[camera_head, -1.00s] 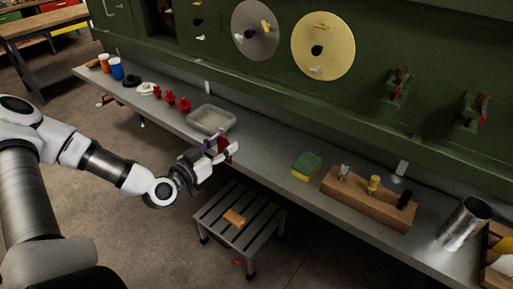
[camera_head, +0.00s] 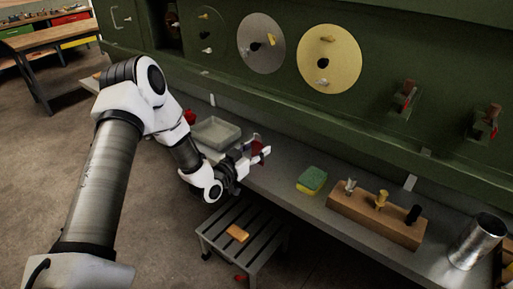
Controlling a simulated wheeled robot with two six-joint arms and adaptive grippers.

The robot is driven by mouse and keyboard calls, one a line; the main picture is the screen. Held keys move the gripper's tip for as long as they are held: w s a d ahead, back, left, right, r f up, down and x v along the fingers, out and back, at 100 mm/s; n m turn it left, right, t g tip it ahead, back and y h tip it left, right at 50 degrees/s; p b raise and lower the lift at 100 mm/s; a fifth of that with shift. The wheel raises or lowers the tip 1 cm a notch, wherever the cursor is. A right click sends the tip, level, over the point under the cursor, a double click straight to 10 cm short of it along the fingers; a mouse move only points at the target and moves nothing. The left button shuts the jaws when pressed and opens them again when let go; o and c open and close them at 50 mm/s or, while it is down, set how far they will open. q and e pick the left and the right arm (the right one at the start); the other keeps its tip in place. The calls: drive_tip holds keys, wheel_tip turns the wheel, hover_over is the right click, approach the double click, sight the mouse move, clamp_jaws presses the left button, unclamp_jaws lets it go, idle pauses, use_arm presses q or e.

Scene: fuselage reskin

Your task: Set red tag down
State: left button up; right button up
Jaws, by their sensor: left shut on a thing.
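My left gripper (camera_head: 254,158) is shut on a red tag (camera_head: 258,147) above the grey shelf (camera_head: 285,182). The tag shows as a dark red piece between the fingers, partly hidden by them. I cannot tell whether the tag touches the shelf. The gripper is just right of a grey tray (camera_head: 214,133) and left of a green and yellow sponge (camera_head: 311,180). My right gripper is not in view.
A wooden block (camera_head: 375,215) with several upright pegs and a metal cup (camera_head: 474,241) stand on the shelf to the right. A slatted stool (camera_head: 245,247) stands below. Bare shelf lies between tray and sponge. My arm hides the shelf's left part.

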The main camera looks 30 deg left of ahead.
use_arm(q)
drive_tip(key=shift+s+f, duration=0.1)
drive_tip(key=shift+f, duration=0.1)
drive_tip(key=o, duration=0.8)
drive_tip(key=shift+r, duration=0.15)
